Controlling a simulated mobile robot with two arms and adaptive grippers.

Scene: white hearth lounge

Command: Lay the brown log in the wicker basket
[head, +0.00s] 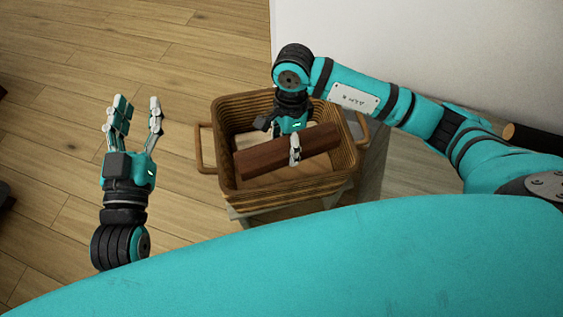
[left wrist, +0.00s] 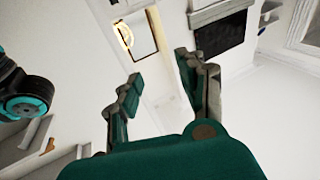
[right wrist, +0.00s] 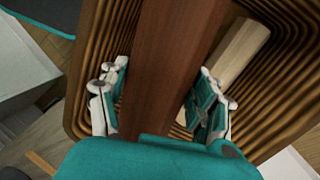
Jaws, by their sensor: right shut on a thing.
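The brown log (head: 265,158) is a long squared dark-brown piece, tilted slightly across the opening of the wicker basket (head: 290,197). My right gripper (head: 295,148) is shut on the log near its middle. In the right wrist view the log (right wrist: 165,70) runs between the fingers of my right gripper (right wrist: 160,85), with the ribbed basket wall (right wrist: 95,45) around it. The log appears inside the rim; whether it touches the basket floor cannot be told. My left gripper (head: 137,105) is open and empty, left of the basket.
A paler piece of wood (right wrist: 235,55) lies in the basket beside the brown log. The basket stands on a low pale support (head: 240,217) and has a side handle (head: 199,150). A dark cylinder with a tan end (head: 509,131) is at right.

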